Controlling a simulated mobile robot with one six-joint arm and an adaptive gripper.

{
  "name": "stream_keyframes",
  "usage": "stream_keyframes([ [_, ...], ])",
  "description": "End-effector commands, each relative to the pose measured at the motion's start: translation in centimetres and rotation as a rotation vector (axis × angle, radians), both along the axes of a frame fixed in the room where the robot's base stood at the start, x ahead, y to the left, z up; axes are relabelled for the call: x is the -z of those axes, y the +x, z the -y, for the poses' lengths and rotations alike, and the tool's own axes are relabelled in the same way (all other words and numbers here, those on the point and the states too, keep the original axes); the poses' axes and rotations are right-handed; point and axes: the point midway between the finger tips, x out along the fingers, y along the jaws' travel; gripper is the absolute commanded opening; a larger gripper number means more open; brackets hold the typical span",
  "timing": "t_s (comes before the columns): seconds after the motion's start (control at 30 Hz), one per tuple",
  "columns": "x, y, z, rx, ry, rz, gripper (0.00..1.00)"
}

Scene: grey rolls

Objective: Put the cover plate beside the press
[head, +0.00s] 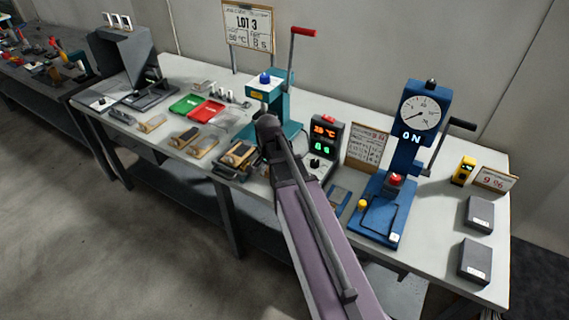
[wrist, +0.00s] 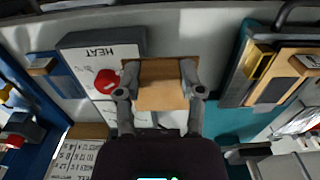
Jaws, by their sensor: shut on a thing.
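In the wrist view my gripper (wrist: 160,76) is shut on a flat tan plate (wrist: 162,95), which looks like the cover plate and sits between the two fingers. Its contact with anything below is unclear. In the head view my arm hides the gripper and this plate. Two presses stand on the bench: a teal press (head: 258,93) with a red-handled lever left of my arm, and a blue press (head: 408,154) with a round dial and "ON" on it to the right. The teal base (wrist: 228,122) shows right of my gripper in the wrist view.
A heat control box (head: 327,135) stands between the presses; in the wrist view its panel (wrist: 122,52) is close left of my gripper. Tan-and-dark parts (head: 238,154), a green tray (head: 185,104) and a red tray (head: 207,111) lie left. Dark boxes (head: 479,214) lie right.

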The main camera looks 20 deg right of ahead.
Motion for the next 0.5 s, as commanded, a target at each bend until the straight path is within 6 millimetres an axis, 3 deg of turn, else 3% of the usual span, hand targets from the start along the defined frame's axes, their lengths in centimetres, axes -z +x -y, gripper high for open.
stream_keyframes([
  [0.2, 0.4, -2.4, 3.7, 0.004, 0.003, -0.002, 0.03],
  [0.5, 0.5, -3.6, 5.6, 0.0, 0.005, -0.003, 0.03],
])
